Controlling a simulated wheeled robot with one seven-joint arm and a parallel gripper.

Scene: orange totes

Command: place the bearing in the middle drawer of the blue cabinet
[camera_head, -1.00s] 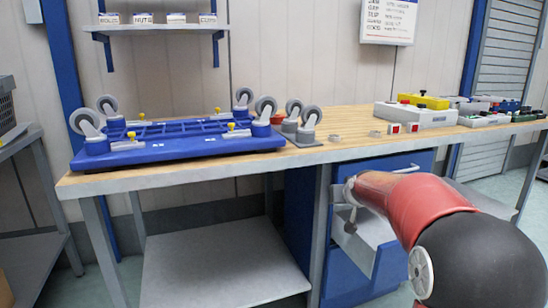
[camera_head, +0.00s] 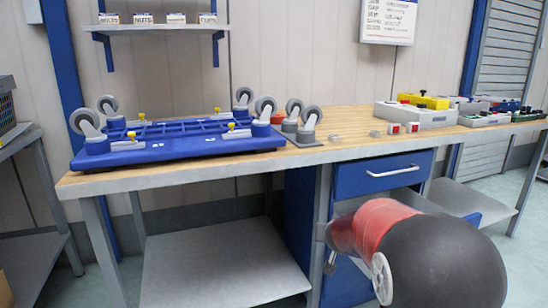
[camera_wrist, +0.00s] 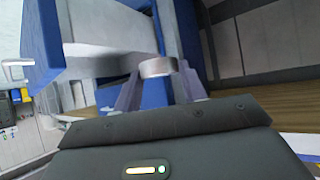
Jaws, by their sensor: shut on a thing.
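The bearing (camera_wrist: 158,67), a short silver ring, is pinched between the fingertips of my gripper (camera_wrist: 158,80) in the wrist view. The blue cabinet (camera_head: 350,185) stands under the workbench, its top drawer shut with a pale handle. In the wrist view an open drawer with a blue front (camera_wrist: 40,45) and pale inside lies beyond and left of the bearing. My arm covers much of the lower drawers in the head view and hides my gripper there. I cannot tell from the wrist view whether the bearing is over the drawer's inside.
The workbench (camera_head: 220,165) carries a blue caster frame (camera_head: 175,146) at left, more casters, several small rings and two red-and-white blocks, with a grey box (camera_head: 415,116) at right. A lower shelf (camera_head: 225,265) is bare. A wall shelf (camera_head: 160,27) holds labelled bins.

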